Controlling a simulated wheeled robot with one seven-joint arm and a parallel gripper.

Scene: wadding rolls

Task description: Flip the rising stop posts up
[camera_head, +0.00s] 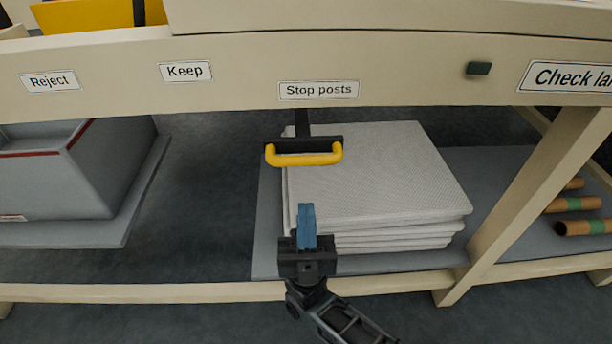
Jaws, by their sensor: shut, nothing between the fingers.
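A yellow U-shaped handle (304,157) on a black bracket hangs below the bench front, under a white label (318,90) reading "Stop posts". A dark stem joins the bracket to the area under the bench. My gripper (307,208) points up and away, with its blue fingers shut and empty. It shows below the yellow handle in the picture, apart from it. No stop posts that I can make out show in this view.
A stack of white wadding sheets (380,180) lies on the lower shelf behind my gripper. A grey bin (110,165) stands at left, cardboard rolls (585,227) at right. A bench leg (530,190) stands right of the stack. Labels "Reject" (50,80) and "Keep" (186,71) mark the bench front.

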